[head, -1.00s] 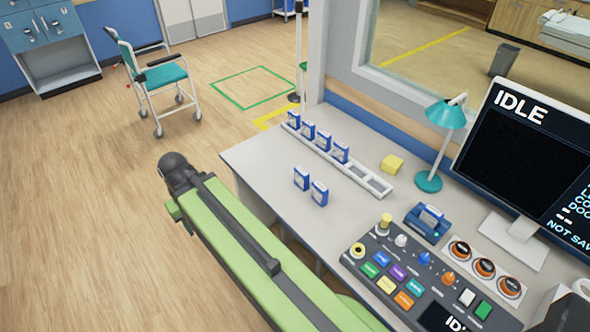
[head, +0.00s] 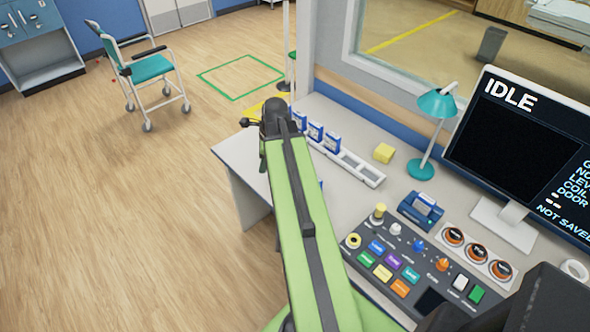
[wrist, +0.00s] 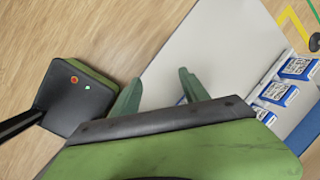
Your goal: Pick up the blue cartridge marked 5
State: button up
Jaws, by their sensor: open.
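Several blue-and-white cartridges stand in a white rack on the desk; one is this rack cartridge (head: 331,142). Rack cartridges also show at the right of the wrist view (wrist: 277,92). I cannot read their numbers, so I cannot tell which is marked 5. My arm covers the area where loose cartridges stand; only a blue sliver (head: 320,184) shows beside it. My gripper (wrist: 158,92) is open and empty, its two green fingers apart over the desk edge. In the head view my arm's far end hides part of the rack.
The white rack (head: 362,172) has empty slots at its near end. A window wall borders the desk's back.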

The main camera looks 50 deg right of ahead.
jog(key=s+d+r+m+t+h, duration=0.1)
jog(key=s+d+m, duration=0.2)
jog(key=d+m, duration=0.35)
jog(key=s+d+r+m, duration=0.1)
jog(key=s+d+m, duration=0.35)
jog(key=d, duration=0.25)
jog(key=b+x, duration=0.3)
jog(key=x, duration=0.1)
jog(key=b+x, duration=0.8)
jog(key=shift+w+f, duration=0.25)
jog(key=shift+w, duration=0.25)
jog(key=shift+w+f, duration=0.15)
jog(key=shift+f, duration=0.1)
jog(key=shift+r, duration=0.1)
jog(key=b+x, duration=0.5)
jog(key=shift+d+f, duration=0.1)
jog(key=shift+f, duration=0.1)
jog(key=shift+r, duration=0.15)
grip_shut()
